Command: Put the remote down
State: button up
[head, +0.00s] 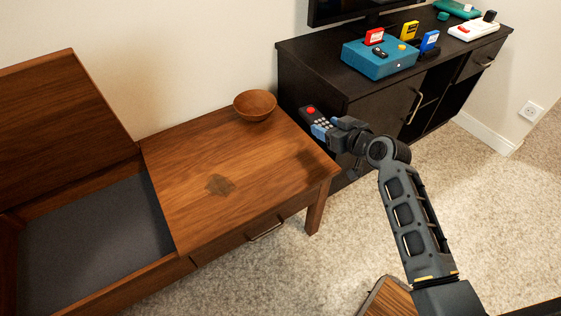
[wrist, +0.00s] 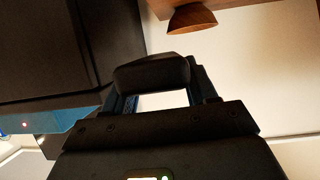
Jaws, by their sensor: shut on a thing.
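A dark remote (head: 315,121) with a red button and several small buttons shows in the head view. My gripper (head: 327,130) is shut on it and holds it up near the right end of the wooden bench, beside the dark cabinet. In the wrist view a dark rounded end of the remote (wrist: 152,74) lies across between the fingers. The height of the remote above the bench cannot be told exactly.
The wooden bench (head: 190,200) has a free top apart from a wooden bowl (head: 255,105) at the back and a dark patch. Its left compartment (head: 95,235) is open. The dark cabinet (head: 355,95) carries a blue box (head: 378,60) with colored cartridges.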

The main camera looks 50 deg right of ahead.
jog(key=shift+s+d, duration=0.1)
jog(key=shift+d, duration=0.2)
jog(key=b, duration=0.1)
send_over(286, 161)
notch_tip(286, 161, down, 7)
jog(key=shift+d+r, duration=0.1)
jog(key=shift+f+b, duration=0.85)
jog(key=shift+f, duration=1)
jog(key=shift+f, duration=0.1)
jog(key=shift+f, duration=0.15)
jog(key=o, duration=1.1)
